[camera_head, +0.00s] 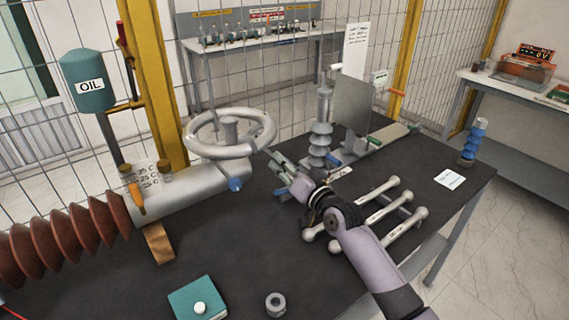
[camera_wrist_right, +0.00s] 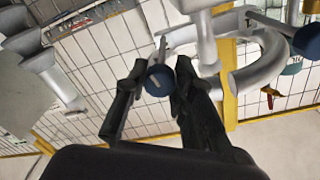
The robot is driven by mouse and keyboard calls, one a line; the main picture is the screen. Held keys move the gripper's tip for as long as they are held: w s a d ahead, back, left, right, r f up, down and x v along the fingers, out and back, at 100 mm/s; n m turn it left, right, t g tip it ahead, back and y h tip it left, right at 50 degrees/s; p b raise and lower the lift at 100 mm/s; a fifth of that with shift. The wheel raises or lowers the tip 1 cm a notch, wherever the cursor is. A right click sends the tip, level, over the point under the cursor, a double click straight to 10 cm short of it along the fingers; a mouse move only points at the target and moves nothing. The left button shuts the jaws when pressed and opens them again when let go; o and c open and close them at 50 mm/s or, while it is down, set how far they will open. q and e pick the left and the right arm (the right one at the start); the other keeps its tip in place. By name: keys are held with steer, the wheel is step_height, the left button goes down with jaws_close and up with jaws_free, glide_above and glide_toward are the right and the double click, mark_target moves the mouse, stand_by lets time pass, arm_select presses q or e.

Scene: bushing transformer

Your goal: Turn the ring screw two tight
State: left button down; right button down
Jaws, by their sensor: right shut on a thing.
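My right gripper (camera_head: 277,171) reaches in over the table beside the grey insulator stand, its fingers pointing up and left. In the right wrist view its dark fingers (camera_wrist_right: 160,75) are closed around a blue screw head (camera_wrist_right: 158,84), with a thin grey shaft beyond it. In the head view a blue end (camera_head: 280,191) shows at the fingers; the rest of that screw is hidden. Another blue screw (camera_head: 235,185) sits on the end of the grey cylinder (camera_head: 205,182), below the grey handwheel (camera_head: 230,134). I cannot tell which is ring screw two. My left gripper is not in view.
Several silver rods (camera_head: 365,208) lie right of my forearm. A ribbed grey insulator (camera_head: 320,138) and a grey plate (camera_head: 352,105) stand behind the gripper. A teal box (camera_head: 198,300) and a nut (camera_head: 276,304) lie in front. The central dark tabletop (camera_head: 225,235) is clear.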

steer(key=shift+f+m, duration=0.2)
steer(key=shift+m, duration=0.1)
steer(key=c, duration=1.3)
jaws_free()
steer(key=shift+r, duration=0.15)
steer(key=v, duration=1.2)
steer(key=shift+s, duration=0.1)
